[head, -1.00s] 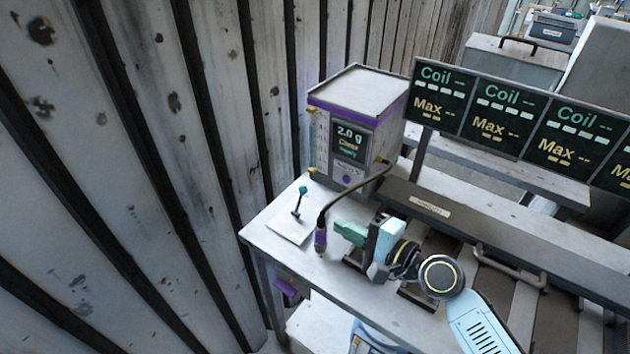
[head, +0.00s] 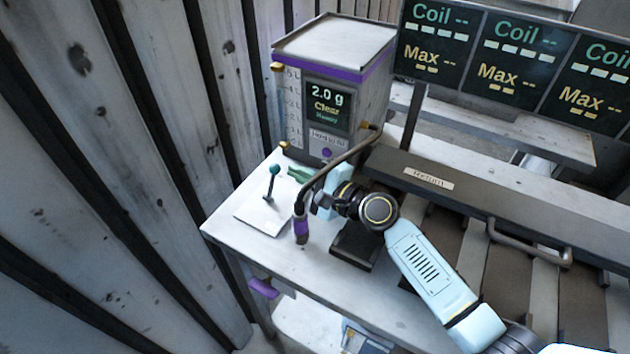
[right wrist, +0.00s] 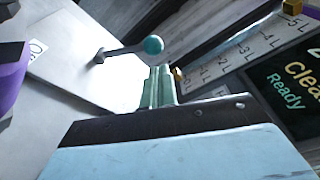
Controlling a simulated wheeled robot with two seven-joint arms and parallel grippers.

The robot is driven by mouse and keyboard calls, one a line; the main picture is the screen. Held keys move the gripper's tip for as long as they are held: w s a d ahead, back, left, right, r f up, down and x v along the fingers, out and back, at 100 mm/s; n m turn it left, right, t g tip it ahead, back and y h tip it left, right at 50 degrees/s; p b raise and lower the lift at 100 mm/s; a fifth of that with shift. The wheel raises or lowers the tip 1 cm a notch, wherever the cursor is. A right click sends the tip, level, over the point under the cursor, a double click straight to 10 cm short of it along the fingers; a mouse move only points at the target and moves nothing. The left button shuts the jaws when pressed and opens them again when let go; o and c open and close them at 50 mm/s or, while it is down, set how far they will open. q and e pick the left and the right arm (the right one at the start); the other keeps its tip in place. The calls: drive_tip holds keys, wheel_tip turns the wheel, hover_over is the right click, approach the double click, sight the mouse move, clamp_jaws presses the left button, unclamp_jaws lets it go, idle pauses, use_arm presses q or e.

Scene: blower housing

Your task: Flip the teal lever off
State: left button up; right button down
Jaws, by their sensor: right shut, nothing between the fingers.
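The teal lever (head: 271,184) has a dark stem and a round teal knob, and stands on a white plate (head: 258,216) at the left end of the bench. It also shows in the right wrist view (right wrist: 152,45), its stem leaning toward the knob at the right. My right gripper (head: 292,173) has green fingers, shut and empty, close to the right of the knob in the head view. In the right wrist view the closed fingers (right wrist: 159,72) lie just below the knob; whether they touch it I cannot tell. My left gripper is not in view.
A grey box (head: 345,75) with a purple band and a screen reading "2.0 g Clear Ready" stands behind the lever. Dark rails with a handle (head: 530,250) fill the right side.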

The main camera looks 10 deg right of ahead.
drive_tip(key=shift+x, duration=1.15)
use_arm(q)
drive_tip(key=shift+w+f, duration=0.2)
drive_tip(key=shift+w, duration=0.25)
use_arm(e)
drive_tip(key=shift+w+a+f, duration=0.1)
drive_tip(key=shift+w+a, duration=0.15)
drive_tip(key=shift+a, duration=0.05)
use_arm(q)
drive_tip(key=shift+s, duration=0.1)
